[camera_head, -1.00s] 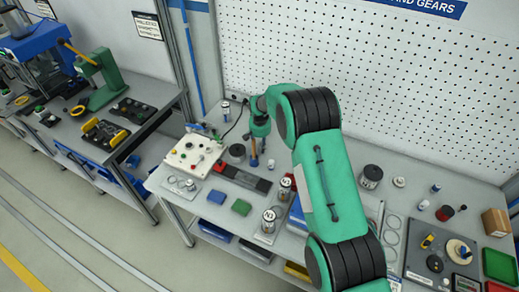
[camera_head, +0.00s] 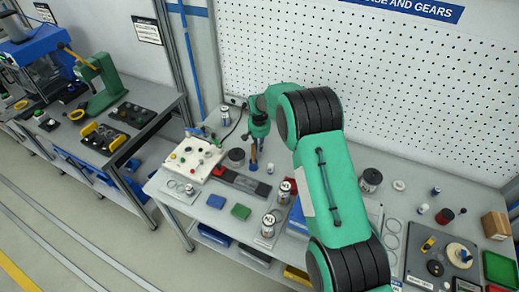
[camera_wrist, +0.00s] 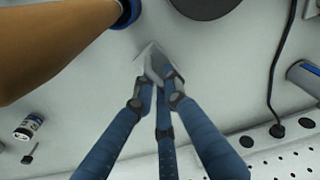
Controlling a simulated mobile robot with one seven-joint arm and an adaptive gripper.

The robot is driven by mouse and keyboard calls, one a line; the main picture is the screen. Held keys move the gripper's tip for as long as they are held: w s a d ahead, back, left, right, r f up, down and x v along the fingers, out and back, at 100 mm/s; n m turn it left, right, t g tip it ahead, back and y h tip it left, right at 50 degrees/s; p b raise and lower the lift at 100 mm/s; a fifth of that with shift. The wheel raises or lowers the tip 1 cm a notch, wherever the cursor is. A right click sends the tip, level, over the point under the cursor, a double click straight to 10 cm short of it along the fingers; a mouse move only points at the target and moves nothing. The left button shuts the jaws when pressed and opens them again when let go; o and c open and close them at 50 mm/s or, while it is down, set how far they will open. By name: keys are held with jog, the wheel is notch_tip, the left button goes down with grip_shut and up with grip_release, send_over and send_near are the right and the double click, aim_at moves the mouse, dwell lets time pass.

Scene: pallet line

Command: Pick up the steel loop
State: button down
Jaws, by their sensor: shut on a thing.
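My gripper (camera_wrist: 160,85) has blue fingers drawn together around a small grey metal piece (camera_wrist: 152,58), which I take to be the steel loop. The fingers cover much of it and its loop shape is not clear. It shows against the pale worktop; I cannot tell whether it touches the surface. In the head view my gripper (camera_head: 254,160) points down over the back of the bench, right of the white control box (camera_head: 194,158). The piece is too small to make out there.
A brown cylinder with a blue end (camera_wrist: 50,45) is close at upper left in the wrist view. A dark cylinder (camera_head: 236,157), a small can (camera_head: 226,113) and a dark strip (camera_head: 240,181) are near my gripper. The perforated wall (camera_head: 350,85) rises behind.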

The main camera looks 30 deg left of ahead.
notch_tip(320, 180, up, 8)
jog(key=shift+f, duration=0.2)
